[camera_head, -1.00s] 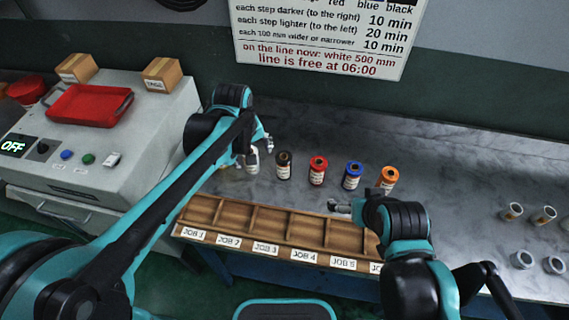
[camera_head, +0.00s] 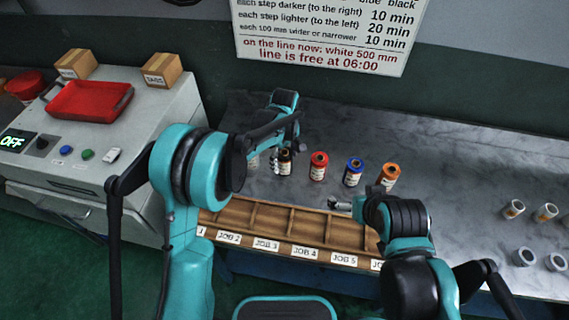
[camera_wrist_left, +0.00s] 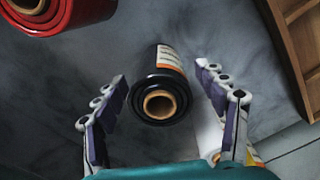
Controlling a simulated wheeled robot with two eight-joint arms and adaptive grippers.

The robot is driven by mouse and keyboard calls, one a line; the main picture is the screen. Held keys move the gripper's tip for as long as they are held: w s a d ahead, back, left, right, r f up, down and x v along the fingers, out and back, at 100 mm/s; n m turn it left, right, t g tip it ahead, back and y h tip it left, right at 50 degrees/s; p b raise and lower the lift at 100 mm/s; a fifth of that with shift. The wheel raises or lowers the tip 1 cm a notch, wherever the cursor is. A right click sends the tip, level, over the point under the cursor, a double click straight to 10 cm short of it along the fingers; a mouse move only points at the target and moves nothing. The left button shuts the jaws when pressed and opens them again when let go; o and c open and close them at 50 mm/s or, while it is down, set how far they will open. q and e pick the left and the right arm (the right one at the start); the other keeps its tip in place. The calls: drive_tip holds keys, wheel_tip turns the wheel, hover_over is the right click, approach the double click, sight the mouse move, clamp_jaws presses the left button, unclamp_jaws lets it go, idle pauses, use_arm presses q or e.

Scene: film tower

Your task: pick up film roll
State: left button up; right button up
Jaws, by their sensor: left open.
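A black film roll (camera_head: 286,169) stands on the grey table, second from the left in a row of rolls. In the left wrist view, the black roll (camera_wrist_left: 158,84) with its tan core lies between the two spread fingers of my left gripper (camera_wrist_left: 161,76), with gaps on both sides. In the head view my left gripper (camera_head: 285,157) is at the black roll and partly covers it. Red (camera_head: 318,168), blue (camera_head: 353,172) and orange (camera_head: 389,177) rolls stand to its right. A white roll (camera_head: 253,161) at its left is mostly hidden. My right gripper (camera_head: 338,204) is near the tray; its jaw is unclear.
A wooden tray (camera_head: 292,222) with labelled job compartments lies along the table's front edge. Several pale cores (camera_head: 514,209) stand at the right. A machine with a red tray (camera_head: 88,101) is at the left. The table behind the rolls is clear.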

sight(285, 164)
use_arm(q)
wheel_tip(285, 164, down, 3)
drive_tip(key=shift+f+b, duration=0.2)
drive_tip(key=shift+b, duration=0.25)
drive_tip(key=shift+r, duration=0.1)
drive_tip(key=c, duration=1.4)
drive_tip(key=shift+r, duration=0.1)
